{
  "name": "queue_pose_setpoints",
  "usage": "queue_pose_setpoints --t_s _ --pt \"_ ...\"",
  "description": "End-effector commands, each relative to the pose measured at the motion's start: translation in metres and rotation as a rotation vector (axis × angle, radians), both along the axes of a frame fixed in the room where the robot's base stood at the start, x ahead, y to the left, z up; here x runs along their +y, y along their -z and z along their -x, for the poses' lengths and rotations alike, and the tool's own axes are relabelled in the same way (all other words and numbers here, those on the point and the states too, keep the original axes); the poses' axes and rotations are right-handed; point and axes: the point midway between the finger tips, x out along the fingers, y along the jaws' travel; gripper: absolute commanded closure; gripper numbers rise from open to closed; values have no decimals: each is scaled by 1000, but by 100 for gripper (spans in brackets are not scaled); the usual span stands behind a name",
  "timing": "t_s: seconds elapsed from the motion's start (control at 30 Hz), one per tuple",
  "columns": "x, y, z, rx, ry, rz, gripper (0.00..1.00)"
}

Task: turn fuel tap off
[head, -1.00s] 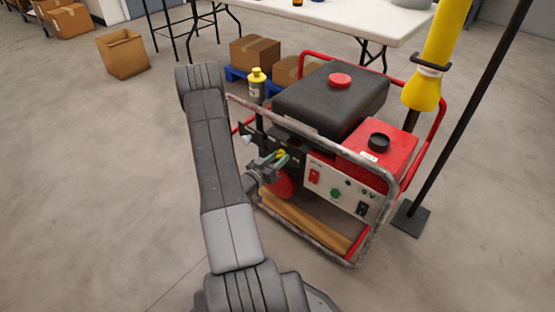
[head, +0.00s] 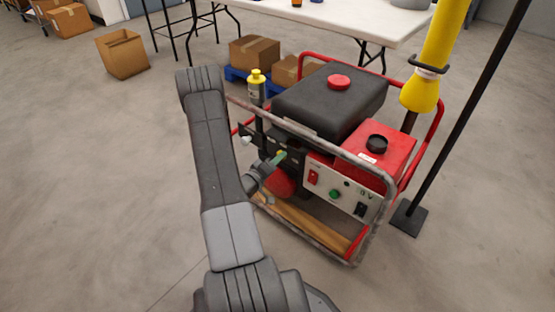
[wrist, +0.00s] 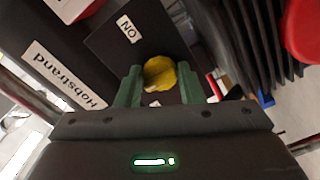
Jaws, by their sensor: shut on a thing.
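The fuel tap, a round yellow knob (wrist: 160,73), sits on a dark plate in the wrist view, with a label "ON" (wrist: 129,29) beside it. My gripper's green fingers (wrist: 159,75) stand on both sides of the knob and are shut on it. A pale mark shows on the knob's lower left edge. Another white label is partly hidden by the right finger. In the head view my gripper (head: 278,160) reaches the front left of the generator (head: 330,95), and the knob is hidden there.
The generator's grey and red tube frame (head: 370,225) surrounds the work spot. A red switch (head: 313,177) is on the panel to the right. A black pole (head: 460,120) stands at right.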

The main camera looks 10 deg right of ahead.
Motion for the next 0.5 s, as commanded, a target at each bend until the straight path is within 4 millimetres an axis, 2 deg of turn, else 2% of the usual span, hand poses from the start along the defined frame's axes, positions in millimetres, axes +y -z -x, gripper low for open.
queue_pose_setpoints --t_s 0.5 --pt "0 0 0 61 -2 46 88"
